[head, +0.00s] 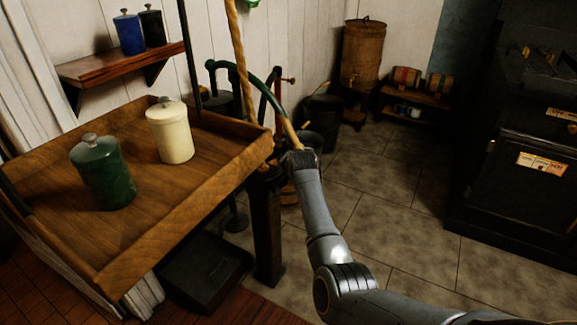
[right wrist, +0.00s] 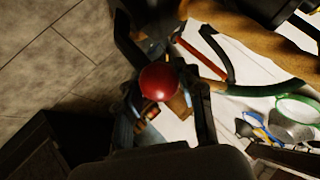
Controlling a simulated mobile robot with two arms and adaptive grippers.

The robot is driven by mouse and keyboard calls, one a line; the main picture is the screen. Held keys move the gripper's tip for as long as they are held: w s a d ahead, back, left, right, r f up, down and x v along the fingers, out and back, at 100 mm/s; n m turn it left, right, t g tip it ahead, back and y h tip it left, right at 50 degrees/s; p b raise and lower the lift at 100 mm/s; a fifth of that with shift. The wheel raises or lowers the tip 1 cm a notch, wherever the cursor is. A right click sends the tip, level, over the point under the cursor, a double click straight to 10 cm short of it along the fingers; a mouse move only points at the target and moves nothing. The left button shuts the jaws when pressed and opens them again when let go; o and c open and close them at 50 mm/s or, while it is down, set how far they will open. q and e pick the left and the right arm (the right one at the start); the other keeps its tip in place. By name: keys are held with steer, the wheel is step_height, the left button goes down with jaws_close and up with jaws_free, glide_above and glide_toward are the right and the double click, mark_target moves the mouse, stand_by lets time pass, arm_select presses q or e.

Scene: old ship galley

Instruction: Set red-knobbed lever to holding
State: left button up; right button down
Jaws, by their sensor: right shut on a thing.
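The red knob (right wrist: 159,82) of the lever sits between the fingers of my right gripper (right wrist: 165,98) in the right wrist view. The gripper is shut on it. In the head view my right gripper (head: 297,158) is beside the top of a dark wooden post (head: 266,235), and it hides the knob and most of the lever. Any position marks for the lever cannot be made out. My left gripper is not in view.
A green curved pump handle (head: 238,66) with a wooden grip passes close behind my right gripper. A wooden tray table (head: 190,213) with a green canister (head: 103,175) and a cream canister (head: 170,133) stands left. A dark stove (head: 515,165) stands right, with open floor between.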

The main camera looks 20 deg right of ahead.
steer(key=shift+d, duration=0.1)
steer(key=c, duration=0.8)
jaws_free()
steer(key=shift+c, duration=0.2)
steer(key=shift+s, duration=0.1)
steer(key=v, duration=1.2)
